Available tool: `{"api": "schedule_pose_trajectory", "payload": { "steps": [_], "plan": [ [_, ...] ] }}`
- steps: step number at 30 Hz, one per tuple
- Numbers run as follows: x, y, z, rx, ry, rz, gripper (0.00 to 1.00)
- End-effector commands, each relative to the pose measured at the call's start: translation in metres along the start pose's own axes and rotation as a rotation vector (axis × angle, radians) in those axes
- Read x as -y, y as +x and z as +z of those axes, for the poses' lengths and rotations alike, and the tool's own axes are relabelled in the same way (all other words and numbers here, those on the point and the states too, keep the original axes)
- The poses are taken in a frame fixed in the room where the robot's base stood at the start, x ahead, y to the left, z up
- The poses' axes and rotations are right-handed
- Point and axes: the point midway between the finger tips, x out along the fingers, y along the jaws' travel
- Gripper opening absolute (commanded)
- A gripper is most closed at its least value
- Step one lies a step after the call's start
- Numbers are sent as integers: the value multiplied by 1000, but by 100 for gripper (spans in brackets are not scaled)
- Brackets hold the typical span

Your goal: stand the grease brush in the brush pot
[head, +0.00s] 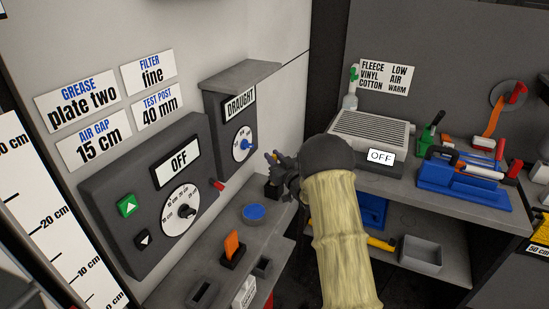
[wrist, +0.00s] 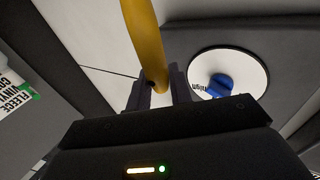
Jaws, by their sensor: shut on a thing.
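My gripper (wrist: 157,78) is shut on a yellow rod-like handle (wrist: 146,40), which I take to be the grease brush. In the wrist view the handle runs from between the fingers up out of the top of the picture; no bristles show. In the head view my gripper (head: 281,170) is over the back of the left bench, by the draught box, and only a small yellow bit shows at its fingers. A small dark block (head: 272,190) stands just below the gripper, partly hidden; I cannot tell whether it is the brush pot.
The draught dial (wrist: 228,75) is close beside the fingers. A control panel (head: 150,195) stands along the left bench. On that bench are a blue disc (head: 254,212) and an orange piece in a dark holder (head: 232,246). A grey heater-like unit (head: 372,133) is right of my arm.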

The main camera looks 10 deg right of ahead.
Motion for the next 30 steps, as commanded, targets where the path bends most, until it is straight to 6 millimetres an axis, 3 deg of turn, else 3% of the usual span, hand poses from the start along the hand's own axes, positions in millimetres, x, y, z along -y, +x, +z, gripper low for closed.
{"api": "schedule_pose_trajectory", "payload": {
  "steps": [1,4,17,23,30],
  "plan": [
    [0,0,2,4,0,1,23],
    [0,0,2,4,0,0,43],
    [1,-6,1,3,0,0,43],
    [0,-31,2,3,0,0,43],
    [0,-75,3,4,0,2,43]
  ]
}}
